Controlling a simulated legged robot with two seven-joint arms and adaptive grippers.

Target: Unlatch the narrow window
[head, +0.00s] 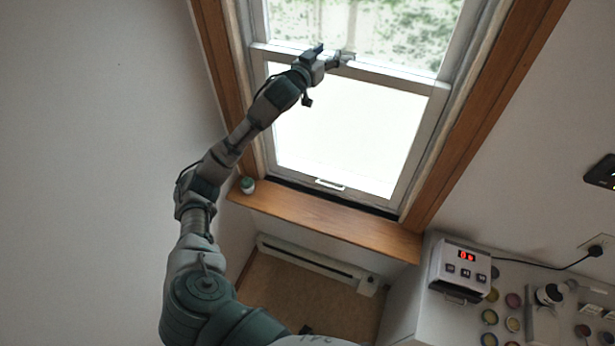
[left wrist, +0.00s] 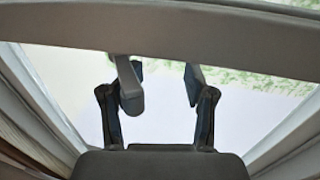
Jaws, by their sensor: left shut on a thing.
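The narrow window (head: 345,135) has a white frame and a wooden surround, with a lower sash and an upper pane. Its grey latch lever (left wrist: 130,86) hangs below the rail in the left wrist view, beside the left finger. My left gripper (head: 328,57) is at the middle rail (head: 390,77) in the head view. Contact at the right finger is hard to make out. My right gripper is not in view.
A wooden sill (head: 330,222) runs under the window with a small green-and-white jar (head: 247,185) at its left end. A baseboard heater (head: 312,262) is below. At right, a counter holds a box with a red display (head: 462,268) and several small round pots.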

